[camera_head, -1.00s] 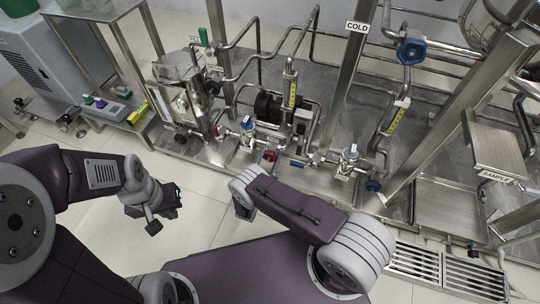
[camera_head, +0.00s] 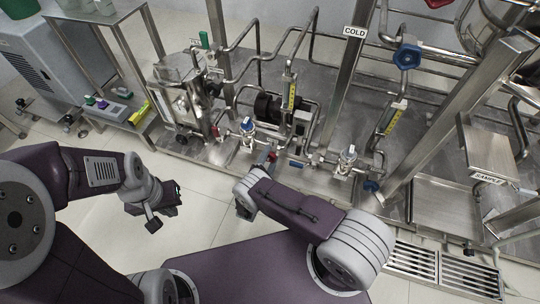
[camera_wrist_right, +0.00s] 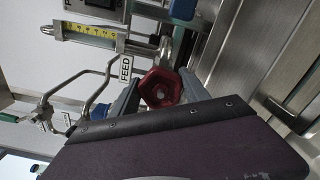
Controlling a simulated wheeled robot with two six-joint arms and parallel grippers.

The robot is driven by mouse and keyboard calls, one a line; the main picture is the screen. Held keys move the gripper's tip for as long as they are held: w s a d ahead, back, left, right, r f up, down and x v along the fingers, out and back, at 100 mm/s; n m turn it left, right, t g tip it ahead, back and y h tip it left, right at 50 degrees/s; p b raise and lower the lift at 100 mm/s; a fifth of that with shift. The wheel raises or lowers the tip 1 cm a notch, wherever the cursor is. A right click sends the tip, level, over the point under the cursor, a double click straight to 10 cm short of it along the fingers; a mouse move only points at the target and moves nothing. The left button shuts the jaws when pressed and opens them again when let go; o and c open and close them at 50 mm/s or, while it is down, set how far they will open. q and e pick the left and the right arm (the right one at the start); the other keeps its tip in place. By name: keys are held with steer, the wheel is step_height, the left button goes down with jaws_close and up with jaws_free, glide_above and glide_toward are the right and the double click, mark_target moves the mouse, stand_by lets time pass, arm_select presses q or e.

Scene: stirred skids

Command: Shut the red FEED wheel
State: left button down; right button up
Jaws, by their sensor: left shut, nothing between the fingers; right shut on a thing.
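The red FEED wheel (camera_wrist_right: 160,90) is a small, dark red knob with a pale centre, beside a white FEED tag (camera_wrist_right: 125,68) in the right wrist view. My right gripper (camera_wrist_right: 161,93) is shut on it, with one grey finger on each side of its rim. In the head view the wheel shows as a bit of red (camera_head: 272,157) just past my right wrist, and my arm hides most of the grip. My left gripper (camera_head: 165,208) is shut and empty, over the floor at the left, away from the skid.
A steel trolley (camera_head: 128,118) stands at the left. The floor (camera_head: 205,205) between my arms is clear.

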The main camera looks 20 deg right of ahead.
steer(key=m+p, duration=0.1)
steer(key=m, duration=0.5)
steer(key=shift+f+p, duration=0.1)
steer(key=shift+p, duration=0.25)
steer(key=m+p, duration=0.1)
steer(key=m, duration=0.4)
steer(key=shift+m, duration=0.4)
steer(key=m+p, duration=0.1)
steer(key=m, duration=0.5)
steer(key=shift+f+p, duration=0.15)
steer(key=shift+p, duration=0.2)
steer(key=m, duration=0.5)
steer(key=shift+a+f+m+p, duration=0.1)
steer(key=shift+a+m+p, duration=0.05)
steer(key=shift+m+p, duration=0.2)
steer(key=shift+w, duration=0.1)
steer(key=o, duration=1.4)
steer(key=shift+c, duration=0.2)
